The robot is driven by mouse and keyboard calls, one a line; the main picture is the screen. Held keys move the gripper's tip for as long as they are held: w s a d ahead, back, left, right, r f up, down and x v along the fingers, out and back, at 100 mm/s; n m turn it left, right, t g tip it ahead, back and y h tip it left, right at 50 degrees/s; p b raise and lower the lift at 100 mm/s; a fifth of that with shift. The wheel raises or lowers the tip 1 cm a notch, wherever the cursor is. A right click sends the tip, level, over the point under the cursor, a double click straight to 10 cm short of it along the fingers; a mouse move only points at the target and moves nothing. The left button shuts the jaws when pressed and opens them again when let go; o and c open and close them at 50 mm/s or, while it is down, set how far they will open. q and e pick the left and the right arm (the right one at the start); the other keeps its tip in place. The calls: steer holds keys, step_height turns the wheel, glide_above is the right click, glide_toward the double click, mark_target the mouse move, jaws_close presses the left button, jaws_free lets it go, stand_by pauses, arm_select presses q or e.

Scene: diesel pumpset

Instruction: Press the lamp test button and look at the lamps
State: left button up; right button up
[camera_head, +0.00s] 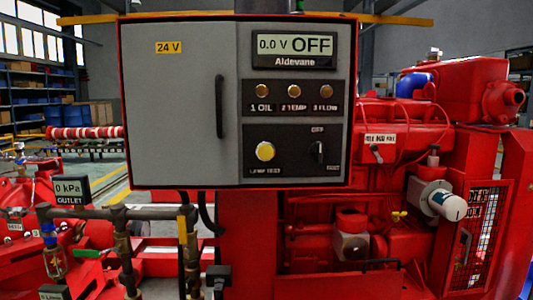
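The lamp test button (265,152) is a round yellow knob on the dark lower panel of the control box (180,110), with a small label under it. Three lamps sit in a row above it: 1 OIL (262,91), 2 TEMP (294,91) and 3 FLOW (326,91). All three look dull amber-brown and do not appear lit. The display (294,44) reads 0.0 V OFF. A dark rotary switch (317,152) is right of the button, its upper position marked OFF. Neither of my grippers shows in this view.
The grey box door has a black vertical handle (219,107) and a 24 V label. A gauge reading 0 kPa OUTLET (70,190) and pipes (115,215) stand at lower left. The red engine (400,130) is behind and right of the box.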

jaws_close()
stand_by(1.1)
